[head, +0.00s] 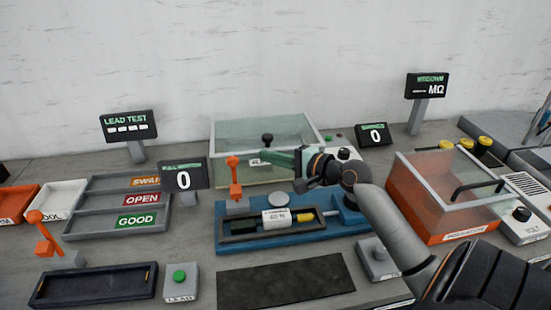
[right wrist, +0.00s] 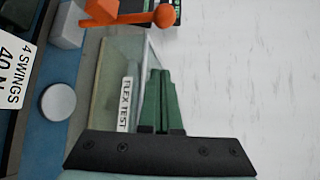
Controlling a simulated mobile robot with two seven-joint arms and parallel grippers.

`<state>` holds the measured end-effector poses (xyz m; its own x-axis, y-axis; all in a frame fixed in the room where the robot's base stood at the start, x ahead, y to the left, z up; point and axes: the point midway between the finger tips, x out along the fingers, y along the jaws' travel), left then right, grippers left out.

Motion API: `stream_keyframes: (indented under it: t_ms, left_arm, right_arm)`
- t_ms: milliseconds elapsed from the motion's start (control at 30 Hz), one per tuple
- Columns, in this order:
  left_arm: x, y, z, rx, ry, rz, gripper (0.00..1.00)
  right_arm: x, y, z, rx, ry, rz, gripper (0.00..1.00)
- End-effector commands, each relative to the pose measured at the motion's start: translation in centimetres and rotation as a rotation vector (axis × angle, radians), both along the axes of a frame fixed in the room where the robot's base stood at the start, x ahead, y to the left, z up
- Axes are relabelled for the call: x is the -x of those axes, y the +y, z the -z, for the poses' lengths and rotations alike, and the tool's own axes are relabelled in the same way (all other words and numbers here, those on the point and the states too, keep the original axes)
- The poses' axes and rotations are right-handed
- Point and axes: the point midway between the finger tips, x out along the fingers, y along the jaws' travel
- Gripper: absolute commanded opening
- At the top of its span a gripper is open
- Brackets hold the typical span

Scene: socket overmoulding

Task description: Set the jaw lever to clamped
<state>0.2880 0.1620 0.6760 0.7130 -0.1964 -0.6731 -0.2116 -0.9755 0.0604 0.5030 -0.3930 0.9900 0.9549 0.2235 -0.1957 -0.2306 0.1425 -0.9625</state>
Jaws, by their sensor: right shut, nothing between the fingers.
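An orange lever with a ball top (head: 235,178) stands roughly upright on a grey block at the left end of a blue fixture (head: 330,238). It also shows at the top of the right wrist view (right wrist: 130,14). A second orange lever (head: 41,230) leans to the left on a grey block at the far left; no label tells which one is the jaw lever. My right gripper (head: 268,157), with green fingers, is shut and empty. It is right of the fixture's lever and apart from it. Its fingers (right wrist: 158,72) point toward the lever side. My left gripper is out of view.
A clear flex test box (head: 262,132) stands behind the blue fixture. A labelled white piece (head: 276,220) lies in the fixture's dark tray. An orange box with a clear lid (head: 430,205) stands at right. Sorting trays (head: 130,202) and a counter display (head: 183,178) are at left.

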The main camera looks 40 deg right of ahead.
Motion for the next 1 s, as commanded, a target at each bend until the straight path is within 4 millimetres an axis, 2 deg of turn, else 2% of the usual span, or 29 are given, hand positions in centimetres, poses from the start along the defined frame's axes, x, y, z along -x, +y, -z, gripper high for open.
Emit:
stream_keyframes:
  t_ms: [100, 333, 400, 600, 1000]
  left_arm:
    - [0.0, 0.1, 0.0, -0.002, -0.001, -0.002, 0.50]
    - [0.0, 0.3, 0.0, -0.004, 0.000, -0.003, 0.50]
    - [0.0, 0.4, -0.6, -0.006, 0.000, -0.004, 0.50]
    - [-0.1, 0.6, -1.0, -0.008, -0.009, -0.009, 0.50]
    - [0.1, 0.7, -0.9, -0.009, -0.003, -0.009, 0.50]
  right_arm:
    - [-2.3, 0.5, 0.4, -0.003, -0.002, 0.000, 0.00]
    - [-6.0, 1.6, 1.1, -0.001, -0.001, -0.002, 0.00]
    - [-4.9, 2.8, 0.7, 0.000, 0.002, -0.003, 0.00]
    - [-3.9, 4.4, 0.2, 0.000, -0.001, -0.002, 0.00]
    - [-3.6, 4.7, 0.2, 0.000, 0.001, 0.000, 0.00]
